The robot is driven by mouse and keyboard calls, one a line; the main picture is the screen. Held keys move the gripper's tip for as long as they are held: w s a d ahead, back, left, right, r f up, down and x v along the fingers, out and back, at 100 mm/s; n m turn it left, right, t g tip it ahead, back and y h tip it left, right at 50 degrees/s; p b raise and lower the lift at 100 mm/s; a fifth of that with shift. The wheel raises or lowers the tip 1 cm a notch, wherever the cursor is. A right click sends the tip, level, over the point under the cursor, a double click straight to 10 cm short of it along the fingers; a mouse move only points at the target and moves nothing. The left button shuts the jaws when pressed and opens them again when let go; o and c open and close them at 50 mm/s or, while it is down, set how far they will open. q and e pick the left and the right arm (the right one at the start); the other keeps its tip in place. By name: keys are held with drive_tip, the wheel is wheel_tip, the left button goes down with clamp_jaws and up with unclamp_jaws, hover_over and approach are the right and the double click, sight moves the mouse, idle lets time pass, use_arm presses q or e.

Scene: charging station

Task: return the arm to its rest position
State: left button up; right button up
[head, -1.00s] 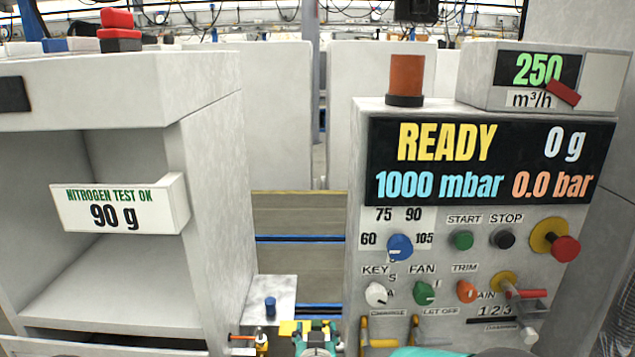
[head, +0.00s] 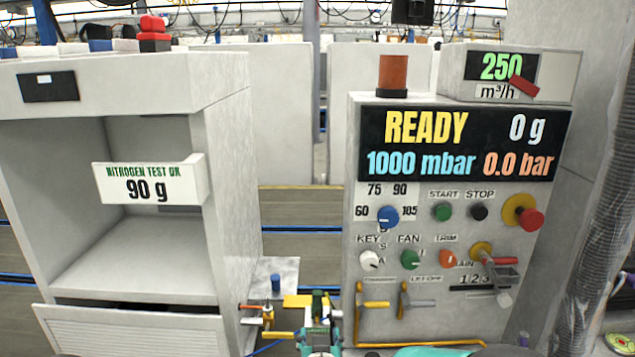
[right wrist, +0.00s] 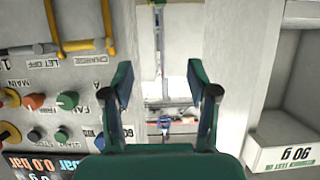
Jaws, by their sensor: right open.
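My right gripper (head: 318,308) shows low in the middle of the head view, in the gap between the left cabinet and the control panel. It is small and partly confused with yellow fittings beside it. In the right wrist view the two green fingers of my right gripper (right wrist: 160,80) stand apart with nothing between them. The panel lies to their left and the cabinet to their right, both upside down. A teal part of my arm shows at the bottom edge of the head view. My left gripper is not in view.
The control panel (head: 360,290) has knobs, buttons and two yellow-framed handles; its display (head: 465,143) reads READY. The open cabinet (head: 226,150) carries a "90 g" sign (head: 150,184). A small ledge (head: 262,268) with a blue knob (head: 276,282) and yellow fittings (head: 268,318) narrow the gap.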

drive_tip(key=s+d+f+g+y+b, duration=0.1)
drive_tip(key=s+d+f+g, duration=0.2)
drive_tip(key=f, duration=0.5)
drive_tip(key=s+d+f+g+b, duration=0.1)
drive_tip(key=s+d+f+b, duration=0.2)
drive_tip(key=f, duration=0.5)
drive_tip(key=s+d+f+g+y, duration=0.1)
drive_tip(key=s+d+f+g, duration=0.2)
drive_tip(key=s+f, duration=0.35)
drive_tip(key=s+d+f+m+g+y+b, duration=0.1)
drive_tip(key=s+f+g, duration=0.2)
drive_tip(key=s+f, duration=0.3)
drive_tip(key=s+d+f+m+g+b, duration=0.1)
drive_tip(key=s+f+g, duration=0.2)
drive_tip(key=s+f, duration=0.3)
drive_tip(key=s, duration=0.5)
drive_tip(key=shift+s+d+y, duration=0.25)
drive_tip(key=shift+d+y, duration=0.15)
